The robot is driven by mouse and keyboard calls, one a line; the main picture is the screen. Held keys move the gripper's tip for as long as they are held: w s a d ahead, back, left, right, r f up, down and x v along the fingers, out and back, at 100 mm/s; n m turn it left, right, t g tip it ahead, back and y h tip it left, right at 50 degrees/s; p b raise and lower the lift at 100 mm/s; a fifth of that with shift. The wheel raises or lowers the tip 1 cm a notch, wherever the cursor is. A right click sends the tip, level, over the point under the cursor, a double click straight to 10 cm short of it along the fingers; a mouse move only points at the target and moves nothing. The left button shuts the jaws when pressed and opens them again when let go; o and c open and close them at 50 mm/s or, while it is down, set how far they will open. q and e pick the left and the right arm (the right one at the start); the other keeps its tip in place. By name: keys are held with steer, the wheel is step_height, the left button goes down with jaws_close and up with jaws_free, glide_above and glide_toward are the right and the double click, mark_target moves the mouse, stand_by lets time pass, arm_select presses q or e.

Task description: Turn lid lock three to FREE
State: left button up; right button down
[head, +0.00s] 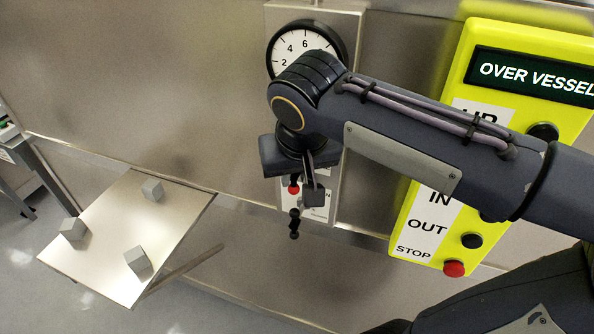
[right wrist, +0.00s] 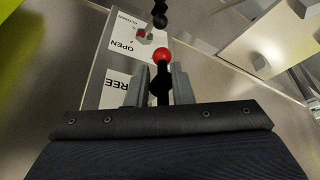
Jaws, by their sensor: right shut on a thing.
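My right gripper (head: 302,185) comes down in front of the panel under the round gauge (head: 304,48). It is shut on a black lever (right wrist: 160,88) with a red ball end. The red ball (right wrist: 162,56) sticks out past the fingertips and also shows below the gripper in the head view (head: 294,189). A white label (right wrist: 122,89) beside the fingers reads "REE", its first letter hidden. No lock number can be read. The gripper and arm hide most of the panel in the head view. My left gripper is not in view.
A black handle (head: 294,224) hangs just below the gripper, near an OPEN/CLOSED label (right wrist: 126,35). A yellow OVER VESSEL control box (head: 452,110) with buttons stands at right, partly behind my arm. A tilted-looking shelf (head: 105,225) with grey blocks is at left.

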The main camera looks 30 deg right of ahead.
steer(key=shift+w+a+r, duration=0.1)
steer(key=shift+w+r, duration=0.05)
steer(key=shift+r, duration=0.1)
steer(key=c, duration=1.5)
jaws_free()
steer(key=shift+o, duration=0.2)
steer(key=shift+f, duration=0.15)
steer(key=d+v, duration=0.1)
steer(key=v, duration=0.6)
steer(key=shift+a+r, duration=0.35)
steer(key=shift+a, duration=0.2)
